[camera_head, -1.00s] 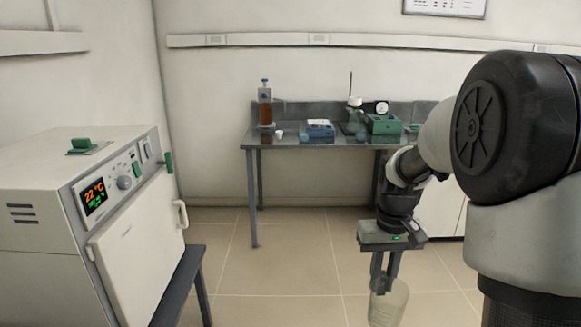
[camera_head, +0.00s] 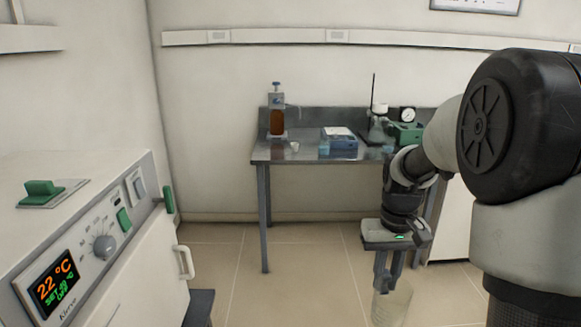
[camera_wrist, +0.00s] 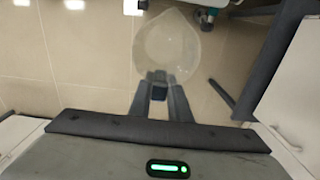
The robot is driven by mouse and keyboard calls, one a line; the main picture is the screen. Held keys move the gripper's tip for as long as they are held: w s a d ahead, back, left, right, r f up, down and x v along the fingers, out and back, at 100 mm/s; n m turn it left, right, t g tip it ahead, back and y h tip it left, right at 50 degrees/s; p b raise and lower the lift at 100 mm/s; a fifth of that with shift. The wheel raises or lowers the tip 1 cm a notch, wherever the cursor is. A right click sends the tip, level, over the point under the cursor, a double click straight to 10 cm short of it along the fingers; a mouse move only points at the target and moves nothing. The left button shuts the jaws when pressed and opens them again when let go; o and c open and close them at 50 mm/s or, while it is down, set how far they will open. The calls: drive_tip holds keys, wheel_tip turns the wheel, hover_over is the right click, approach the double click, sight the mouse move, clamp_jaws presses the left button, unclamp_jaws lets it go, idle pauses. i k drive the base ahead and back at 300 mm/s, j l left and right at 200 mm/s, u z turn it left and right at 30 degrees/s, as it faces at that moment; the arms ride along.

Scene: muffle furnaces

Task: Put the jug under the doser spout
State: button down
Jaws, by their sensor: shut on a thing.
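The jug (camera_head: 393,303) is a clear, pale beaker-like vessel, low in the head view, above the floor. My gripper (camera_head: 386,286) is shut on its rim or side. In the wrist view the jug (camera_wrist: 167,45) hangs beyond the two fingers (camera_wrist: 161,90), its round mouth toward the camera. The doser (camera_head: 277,115) is a bottle of brown liquid with a blue-grey top, standing at the left of the far bench. Its thin spout (camera_head: 294,107) points right. My gripper is in front of and below the bench, to the right of the doser.
The grey bench (camera_head: 264,151) carries a small white cup (camera_head: 294,146), a blue device (camera_head: 339,139), a flask on a stand (camera_head: 378,127) and a green device with a dial (camera_head: 406,130). A furnace (camera_head: 110,235) stands close at left. Tiled floor (camera_head: 300,270) between is clear.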

sight(300, 142)
drive_tip(key=i+j, duration=0.1)
drive_tip(key=i, duration=0.55)
drive_tip(key=i+j, duration=0.15)
drive_tip(key=i, duration=3.05)
